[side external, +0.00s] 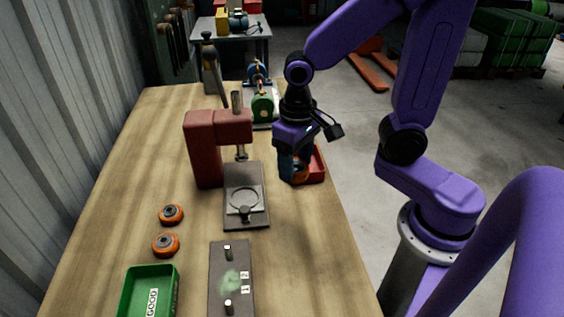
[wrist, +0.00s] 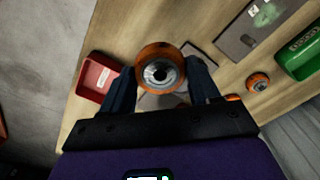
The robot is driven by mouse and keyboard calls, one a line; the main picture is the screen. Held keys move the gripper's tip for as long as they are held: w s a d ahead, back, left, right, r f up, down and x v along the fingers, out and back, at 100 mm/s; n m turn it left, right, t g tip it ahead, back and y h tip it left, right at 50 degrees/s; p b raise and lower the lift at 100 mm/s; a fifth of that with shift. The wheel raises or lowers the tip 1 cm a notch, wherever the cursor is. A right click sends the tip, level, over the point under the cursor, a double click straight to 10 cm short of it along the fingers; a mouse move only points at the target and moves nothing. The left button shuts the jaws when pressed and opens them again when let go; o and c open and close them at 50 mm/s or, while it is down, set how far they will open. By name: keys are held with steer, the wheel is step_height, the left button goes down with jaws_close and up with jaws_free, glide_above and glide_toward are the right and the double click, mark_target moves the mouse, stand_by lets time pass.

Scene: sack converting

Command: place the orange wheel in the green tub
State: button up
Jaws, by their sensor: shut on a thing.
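My gripper (side external: 292,172) is above the right edge of the workbench, beside a red tray. In the wrist view my gripper (wrist: 161,76) is shut on an orange wheel (wrist: 160,54) with a grey hub, held between its two fingers. In the side view the held wheel is mostly hidden by the fingers. The green tub (side external: 134,303) labelled GOOD stands at the near left of the bench, well away from my gripper. It also shows at the right edge of the wrist view (wrist: 287,58). Two other orange wheels (side external: 171,214) (side external: 165,244) lie on the bench behind the tub.
A red press (side external: 203,152) with a dark base plate (side external: 245,213) stands between my gripper and the loose wheels. A dark plate with pegs (side external: 231,260) lies right of the tub. The red tray (side external: 319,164) is at the bench's right edge. A green machine (side external: 262,106) stands behind.

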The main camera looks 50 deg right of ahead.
steer(key=shift+s+r, duration=0.15)
steer(key=shift+s, duration=0.15)
steer(key=w+a+n, duration=0.2)
steer(key=a, duration=1)
steer(key=n, duration=0.2)
glide_above(152, 304)
step_height(152, 304, down, 11)
steer(key=shift+s+d, duration=0.1)
steer(key=shift+d, duration=0.05)
steer(key=shift+f+n, duration=0.2)
steer(key=shift+n, duration=0.1)
steer(key=shift+f, duration=1.6)
steer(key=shift+f, duration=0.15)
